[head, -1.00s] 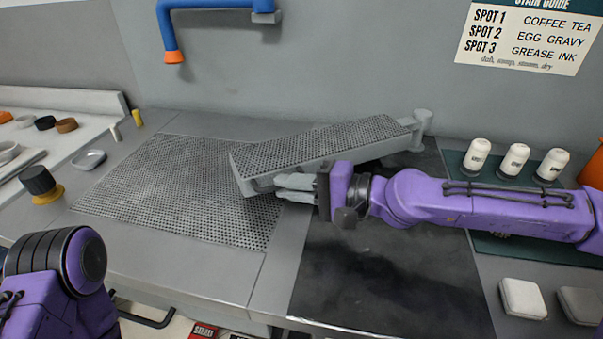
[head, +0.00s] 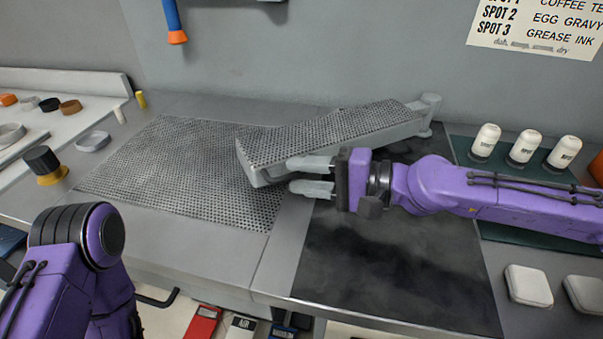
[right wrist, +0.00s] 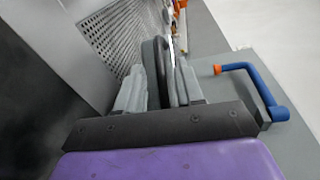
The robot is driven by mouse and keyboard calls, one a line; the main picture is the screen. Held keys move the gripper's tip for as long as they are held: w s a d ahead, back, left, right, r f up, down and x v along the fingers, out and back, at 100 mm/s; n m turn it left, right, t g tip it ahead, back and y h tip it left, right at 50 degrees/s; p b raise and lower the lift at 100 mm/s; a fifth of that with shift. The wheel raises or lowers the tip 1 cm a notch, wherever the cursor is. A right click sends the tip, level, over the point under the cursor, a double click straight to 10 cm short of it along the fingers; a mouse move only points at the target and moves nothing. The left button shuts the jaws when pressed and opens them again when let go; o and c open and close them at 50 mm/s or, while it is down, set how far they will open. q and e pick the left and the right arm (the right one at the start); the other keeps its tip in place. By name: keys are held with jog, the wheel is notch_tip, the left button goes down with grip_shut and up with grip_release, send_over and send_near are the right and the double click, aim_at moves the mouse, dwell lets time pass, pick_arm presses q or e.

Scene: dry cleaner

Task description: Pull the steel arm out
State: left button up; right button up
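The steel arm (head: 330,135) is a long grey bar with a perforated top. It slants from a round post (head: 430,103) at the back right to its free end over the perforated steel panel (head: 170,165). My right gripper (head: 308,175) is at the arm's front side near the free end, fingers apart. In the right wrist view a dark rounded edge (right wrist: 153,65), seemingly the arm's, lies between the fingers (right wrist: 158,88); I cannot tell if they touch it. My left arm is at the lower left; its gripper is out of view.
White bottles (head: 525,147) stand on a green mat at right, with pale pads (head: 528,286) in front. A black plate (head: 390,260) lies under my right arm. A dark-capped jar (head: 43,165) and a dish (head: 93,141) are at left. A blue spout (head: 173,20) hangs on the wall.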

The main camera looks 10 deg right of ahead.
jog(key=shift+d+r, duration=0.1)
jog(key=shift+d, duration=0.1)
jog(key=p+v, duration=0.6)
jog(key=v, duration=0.4)
jog(key=shift+s, duration=0.15)
